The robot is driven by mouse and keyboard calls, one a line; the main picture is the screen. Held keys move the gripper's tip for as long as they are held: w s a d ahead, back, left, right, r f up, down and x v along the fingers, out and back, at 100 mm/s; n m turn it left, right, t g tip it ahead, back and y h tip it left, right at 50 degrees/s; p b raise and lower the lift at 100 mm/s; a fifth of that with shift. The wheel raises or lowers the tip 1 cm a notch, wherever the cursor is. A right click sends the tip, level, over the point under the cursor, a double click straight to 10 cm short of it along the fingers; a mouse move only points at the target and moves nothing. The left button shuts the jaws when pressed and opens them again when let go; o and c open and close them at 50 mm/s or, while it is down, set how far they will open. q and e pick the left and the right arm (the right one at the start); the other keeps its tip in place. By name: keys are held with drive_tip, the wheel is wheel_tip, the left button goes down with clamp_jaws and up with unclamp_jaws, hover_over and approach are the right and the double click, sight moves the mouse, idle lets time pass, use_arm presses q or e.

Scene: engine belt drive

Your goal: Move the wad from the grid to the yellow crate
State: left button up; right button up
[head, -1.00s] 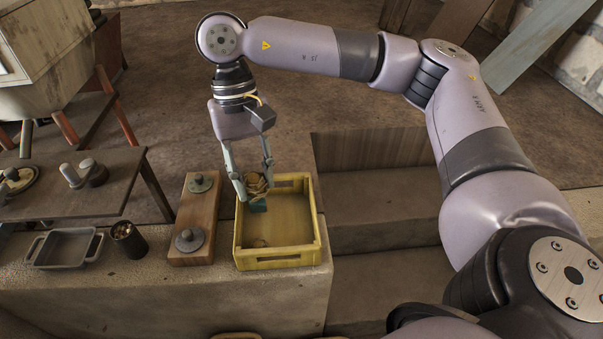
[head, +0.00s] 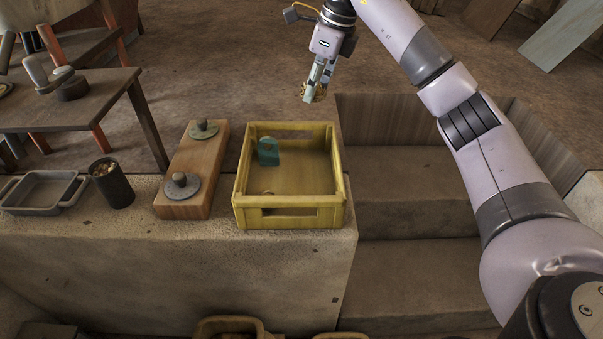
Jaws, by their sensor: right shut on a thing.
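The yellow crate (head: 290,218) stands open on the stone ledge in the middle of the head view. My right gripper (head: 316,89) is beyond the crate's far right corner, clear of it, with its fingers pointing down. It is shut on a small brownish crumpled wad (head: 322,92), which the fingers partly hide. A teal block-like piece (head: 268,152) is inside the crate near its far left side. A small tan thing shows at the crate's near inner wall, mostly hidden. I see no grid. My left gripper is out of view.
Left of the crate are a wooden block with two metal knobs (head: 192,165), a dark cup (head: 111,184) and a grey tray (head: 42,208). A low table (head: 95,105) stands behind them. Stone steps (head: 410,200) drop away to the right.

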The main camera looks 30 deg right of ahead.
drive_tip(key=b, duration=0.2)
hover_over(309, 162)
drive_tip(key=f, duration=1.3)
drive_tip(key=shift+s+d, duration=0.3)
drive_tip(key=shift+s, duration=0.05)
use_arm(q)
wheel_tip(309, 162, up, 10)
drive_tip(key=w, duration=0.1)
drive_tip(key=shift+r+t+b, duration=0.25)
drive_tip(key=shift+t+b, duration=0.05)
drive_tip(key=shift+b, duration=0.05)
use_arm(e)
drive_tip(key=shift+f, duration=2.5)
drive_tip(key=shift+f, duration=0.1)
drive_tip(key=o, duration=0.5)
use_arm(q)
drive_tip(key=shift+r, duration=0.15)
use_arm(e)
drive_tip(key=shift+o, duration=0.3)
drive_tip(key=shift+r, duration=0.3)
use_arm(q)
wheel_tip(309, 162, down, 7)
drive_tip(key=p, duration=0.1)
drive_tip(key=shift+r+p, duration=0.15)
drive_tip(key=shift+p, duration=0.25)
use_arm(e)
drive_tip(key=v, duration=1.1)
drive_tip(key=shift+r, duration=0.3)
